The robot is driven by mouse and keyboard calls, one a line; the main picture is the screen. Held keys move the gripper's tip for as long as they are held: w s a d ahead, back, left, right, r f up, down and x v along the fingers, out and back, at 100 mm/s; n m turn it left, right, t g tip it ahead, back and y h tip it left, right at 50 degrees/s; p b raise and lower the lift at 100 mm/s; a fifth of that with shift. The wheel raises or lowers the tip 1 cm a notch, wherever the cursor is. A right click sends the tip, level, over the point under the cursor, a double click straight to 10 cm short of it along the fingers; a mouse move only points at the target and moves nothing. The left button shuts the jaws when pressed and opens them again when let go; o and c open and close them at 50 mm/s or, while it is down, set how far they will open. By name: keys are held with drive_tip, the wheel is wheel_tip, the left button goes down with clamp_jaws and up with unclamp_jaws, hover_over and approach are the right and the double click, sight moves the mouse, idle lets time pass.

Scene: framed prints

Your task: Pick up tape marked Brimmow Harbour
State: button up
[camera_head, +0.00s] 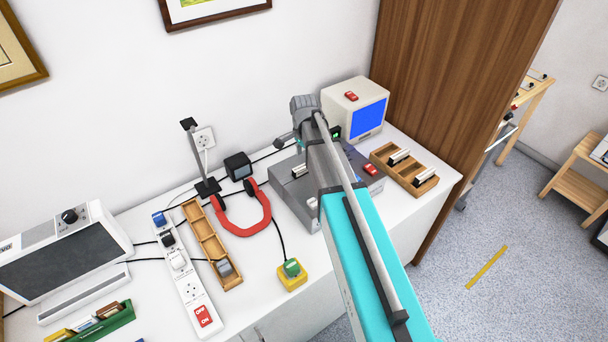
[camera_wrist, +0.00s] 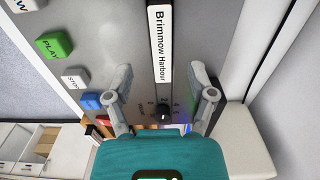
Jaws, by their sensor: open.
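In the wrist view, the tape marked Brimmow Harbour (camera_wrist: 161,48) stands on edge on a grey machine panel, its white label with black letters facing me. My arm hides much of the machine and the gripper there.
The panel has a green PLAY button (camera_wrist: 54,44), a STOP button (camera_wrist: 75,78) and a black knob (camera_wrist: 162,115). Around the machine are a monitor (camera_head: 355,110), a wooden rack (camera_head: 390,152) with tapes, red headphones (camera_head: 262,225) and a yellow button box (camera_head: 291,277).

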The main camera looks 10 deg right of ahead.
sight(305, 166)
drive_tip(key=shift+f, duration=0.2)
wheel_tip(305, 166, down, 5)
drive_tip(key=b, duration=0.5)
drive_tip(key=shift+w+d, duration=0.1)
drive_tip(key=shift+r, duration=0.1)
idle(0.7)
clamp_jaws()
